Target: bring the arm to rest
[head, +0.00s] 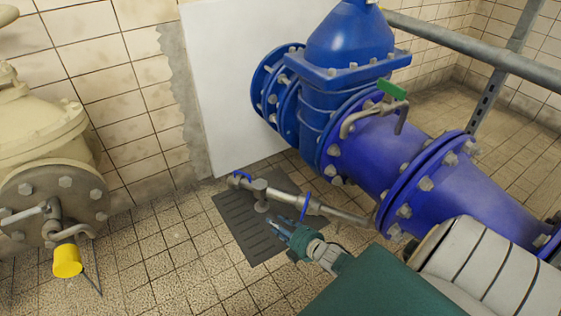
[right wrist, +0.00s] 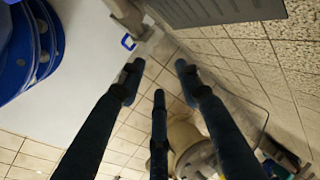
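My right gripper (head: 280,229) reaches in from the lower right of the head view, above the floor and near a small grey pipe. In the right wrist view its three dark fingers (right wrist: 158,75) are spread apart with nothing between them. I cannot tell whether a finger touches the pipe. My left gripper is in neither view.
A large blue valve and pipe (head: 385,150) stand behind. A beige flanged valve (head: 50,150) with a yellow cap (head: 67,261) is at left. Tiled floor is clear at lower left.

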